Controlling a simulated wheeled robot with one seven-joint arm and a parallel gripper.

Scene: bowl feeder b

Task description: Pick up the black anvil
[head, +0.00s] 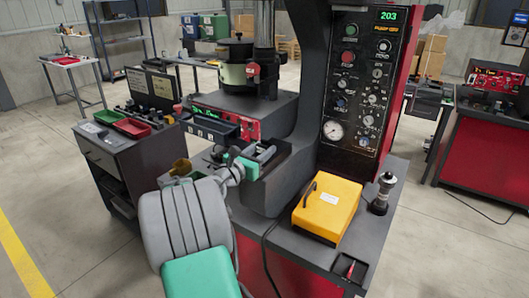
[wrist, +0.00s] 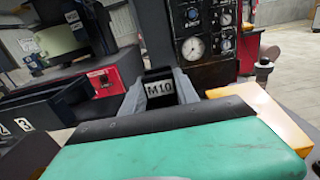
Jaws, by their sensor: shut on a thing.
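In the wrist view, a black block with a white "M10" label (wrist: 160,89) sits between the two grey fingers of my gripper (wrist: 160,92). It fits the black anvil, and the fingers are shut on it. Its lower part is hidden behind the green and black housing of my own arm. In the head view my gripper (head: 262,155) is at the dark tray area in front of the press column. There the anvil is too small and covered to make out clearly.
A yellow case (head: 327,206) stands on the bench to the right, with a black and silver cylinder (head: 382,193) beyond it. The press control panel (head: 357,92) rises behind. A grey cabinet (head: 115,160) with red and green trays stands left. Numbered black bins (wrist: 40,118) lie left of my gripper.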

